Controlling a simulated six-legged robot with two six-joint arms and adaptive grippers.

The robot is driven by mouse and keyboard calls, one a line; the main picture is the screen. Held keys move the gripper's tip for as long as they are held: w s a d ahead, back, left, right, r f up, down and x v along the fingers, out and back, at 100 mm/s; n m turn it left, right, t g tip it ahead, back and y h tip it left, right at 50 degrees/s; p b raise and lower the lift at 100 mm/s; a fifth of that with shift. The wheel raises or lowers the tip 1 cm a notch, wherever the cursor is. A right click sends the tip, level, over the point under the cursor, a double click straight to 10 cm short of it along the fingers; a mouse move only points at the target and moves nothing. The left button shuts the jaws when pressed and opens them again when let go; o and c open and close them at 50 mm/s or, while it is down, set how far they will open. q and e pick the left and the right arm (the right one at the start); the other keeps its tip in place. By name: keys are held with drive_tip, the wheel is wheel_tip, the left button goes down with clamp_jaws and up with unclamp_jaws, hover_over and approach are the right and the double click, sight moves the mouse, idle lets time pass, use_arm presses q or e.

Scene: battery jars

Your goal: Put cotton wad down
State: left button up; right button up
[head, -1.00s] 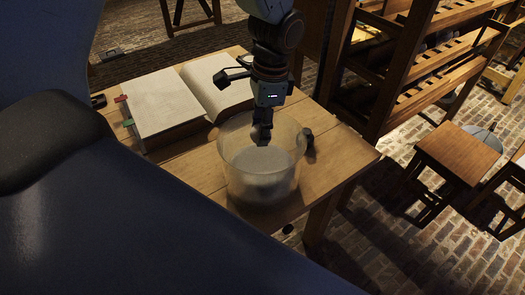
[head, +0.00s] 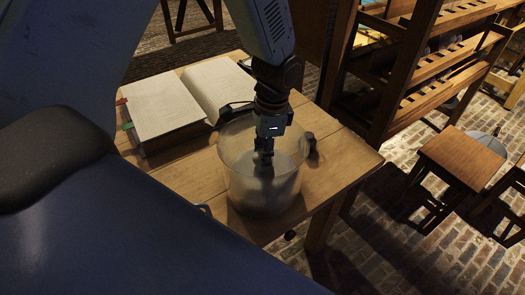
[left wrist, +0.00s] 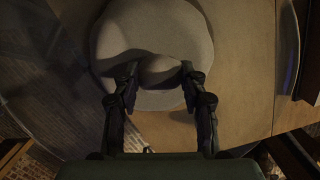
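The clear glass jar (head: 238,180) stands upright on the wooden table in the head view. A pale, rounded mass that looks like the cotton wad (head: 287,166) is inside it, blurred by the glass. In the left wrist view the pale wad (left wrist: 150,28) lies beyond and between my fingertips. My left gripper (head: 264,158) points down inside the jar; it also shows in the left wrist view (left wrist: 160,72). Its fingers stand apart at either side of a pale bulge. Contact is hidden by shadow, so I cannot tell whether they hold it. My right gripper is out of view.
An open book (head: 165,108) with coloured tabs lies behind and left of the jar. A small dark object (head: 311,142) is beside the jar's right rim. The table's (head: 345,172) right corner is bare. A wooden rack and a stool (head: 462,158) stand to the right.

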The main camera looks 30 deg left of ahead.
use_arm(q)
drive_tip(key=o, duration=0.3)
drive_tip(key=shift+s+d+r, duration=0.1)
drive_tip(key=shift+s, duration=0.05)
drive_tip(key=shift+o, duration=0.2)
drive_tip(key=shift+w, duration=0.2)
wheel_tip(320, 180, up, 12)
drive_tip(key=p, duration=0.2)
drive_tip(key=shift+w+d+p, duration=0.4)
drive_tip(key=shift+w+d, duration=0.05)
